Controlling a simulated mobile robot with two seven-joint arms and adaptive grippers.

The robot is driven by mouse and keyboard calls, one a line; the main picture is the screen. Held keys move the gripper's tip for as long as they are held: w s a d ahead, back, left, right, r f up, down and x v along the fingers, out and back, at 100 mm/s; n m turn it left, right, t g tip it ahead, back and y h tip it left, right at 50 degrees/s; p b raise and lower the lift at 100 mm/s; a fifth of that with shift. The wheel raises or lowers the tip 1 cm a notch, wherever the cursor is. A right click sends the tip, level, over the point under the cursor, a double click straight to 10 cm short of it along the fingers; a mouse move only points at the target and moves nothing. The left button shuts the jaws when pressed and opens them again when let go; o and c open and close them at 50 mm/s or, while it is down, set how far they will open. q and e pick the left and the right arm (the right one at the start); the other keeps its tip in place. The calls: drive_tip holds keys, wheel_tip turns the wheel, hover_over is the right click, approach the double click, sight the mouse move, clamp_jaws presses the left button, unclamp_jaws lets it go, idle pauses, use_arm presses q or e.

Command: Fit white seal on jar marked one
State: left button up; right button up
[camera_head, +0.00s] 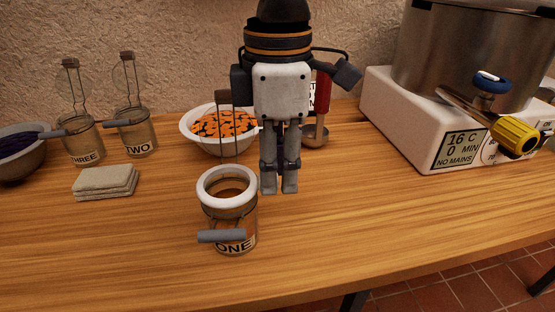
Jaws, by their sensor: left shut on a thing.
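Jar ONE (236,246) stands upright near the front middle of the table, its clasp with a grey handle (222,236) at the front. The white seal (228,203) is a ring at the jar's mouth, with the opening visible through it. I cannot tell whether it rests fully on the rim. My left gripper (279,190) points down just right of the jar, its fingertips at the seal's right edge. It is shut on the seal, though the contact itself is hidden. My right gripper is not in view.
Jars THREE (84,141) and TWO (138,137) stand at back left with lids raised. Folded cloths (105,182) lie before them. A white bowl (190,138) of orange pieces is behind jar ONE. A heater (400,125) with a pot stands right. The front right table is clear.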

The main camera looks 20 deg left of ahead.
use_arm(q)
drive_tip(key=shift+f, duration=0.25)
drive_tip(key=o, duration=1)
drive_tip(key=shift+f, duration=0.1)
drive_tip(key=shift+o, duration=0.2)
wheel_tip(320, 180, up, 12)
